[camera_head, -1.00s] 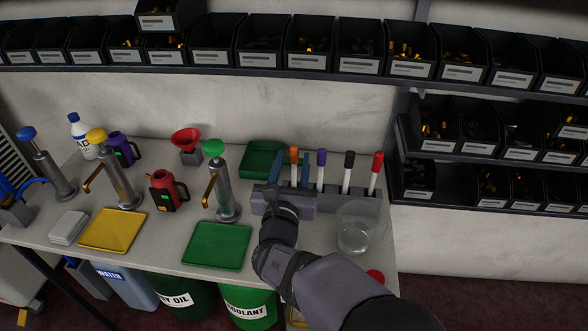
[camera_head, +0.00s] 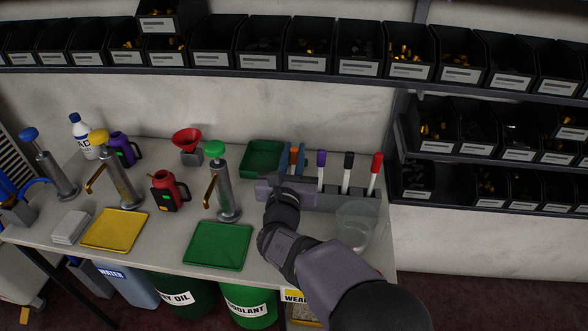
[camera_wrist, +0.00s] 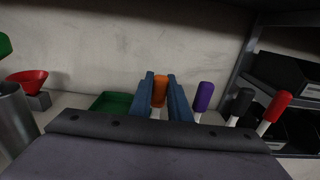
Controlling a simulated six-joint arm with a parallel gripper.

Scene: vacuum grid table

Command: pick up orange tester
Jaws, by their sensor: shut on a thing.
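The orange tester (camera_wrist: 160,90) has an orange cap and a white body, and stands at the left end of the row of testers. My gripper (camera_wrist: 164,92) is shut on it, with one blue finger on each side of the orange cap in the wrist view. In the head view the orange tester (camera_head: 293,157) shows only in part between the fingers (camera_head: 293,160). Its lower part is hidden behind my gripper, so I cannot tell whether it touches the grey holder (camera_head: 362,201).
Purple (camera_head: 321,160), black (camera_head: 348,162) and red (camera_head: 375,165) testers stand upright to the right. A clear beaker (camera_head: 353,226) is partly behind my arm. A green bin (camera_head: 262,153) is behind, left. A green-topped pump (camera_head: 224,185) and green tray (camera_head: 217,245) are left.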

